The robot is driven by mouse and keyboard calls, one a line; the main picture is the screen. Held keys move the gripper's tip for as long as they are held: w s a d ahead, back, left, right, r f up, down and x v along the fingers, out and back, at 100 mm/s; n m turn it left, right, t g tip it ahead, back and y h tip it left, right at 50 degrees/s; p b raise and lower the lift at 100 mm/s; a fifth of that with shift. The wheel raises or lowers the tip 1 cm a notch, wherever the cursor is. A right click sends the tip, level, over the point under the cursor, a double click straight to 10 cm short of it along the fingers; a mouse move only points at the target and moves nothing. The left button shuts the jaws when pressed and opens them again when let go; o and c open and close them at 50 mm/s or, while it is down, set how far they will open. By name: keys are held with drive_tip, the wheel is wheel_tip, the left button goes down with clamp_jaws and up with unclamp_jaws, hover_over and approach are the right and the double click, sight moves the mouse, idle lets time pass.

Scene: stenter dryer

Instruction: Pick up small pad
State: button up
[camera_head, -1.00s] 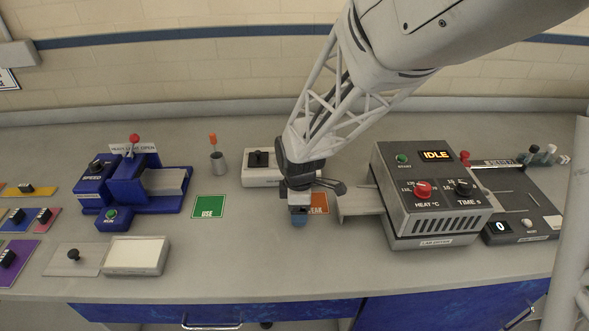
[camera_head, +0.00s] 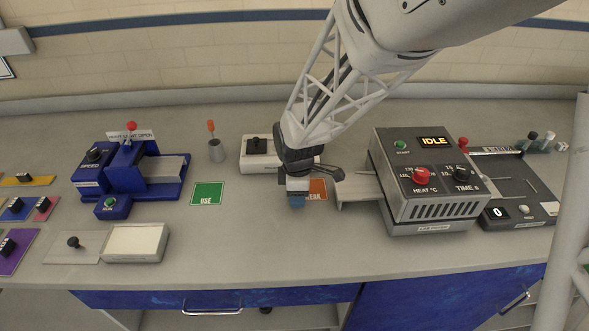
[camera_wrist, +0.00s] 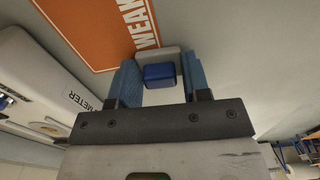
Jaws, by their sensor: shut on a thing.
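My gripper (camera_head: 298,201) points down beside the orange WEAK card (camera_head: 318,189), just left of the grey machine's ledge. In the wrist view its blue fingertips (camera_wrist: 160,74) are shut on a small piece with a blue block on top and a light grey part behind, which I take to be the small pad (camera_wrist: 160,75). The orange card (camera_wrist: 100,30) lies at the upper left there. In the head view the fingers hide the pad. I cannot tell whether it touches the table.
A green USE card (camera_head: 207,193) lies to the left. A white meter box (camera_head: 262,163) stands behind the gripper. The grey heat machine (camera_head: 425,185), showing IDLE, stands close on the right. A blue machine (camera_head: 140,168) is farther left. The front middle table is clear.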

drive_tip(key=shift+r, duration=0.1)
drive_tip(key=shift+r, duration=0.7)
wheel_tip(320, 180, up, 2)
drive_tip(key=shift+r, duration=0.15)
drive_tip(key=s+d, duration=0.1)
drive_tip(key=s, duration=0.4)
drive_tip(key=s+d, duration=0.1)
drive_tip(key=s, duration=0.4)
drive_tip(key=s+d+r, duration=0.1)
drive_tip(key=s+d, duration=0.1)
drive_tip(key=s, duration=0.3)
drive_tip(key=shift+s, duration=0.2)
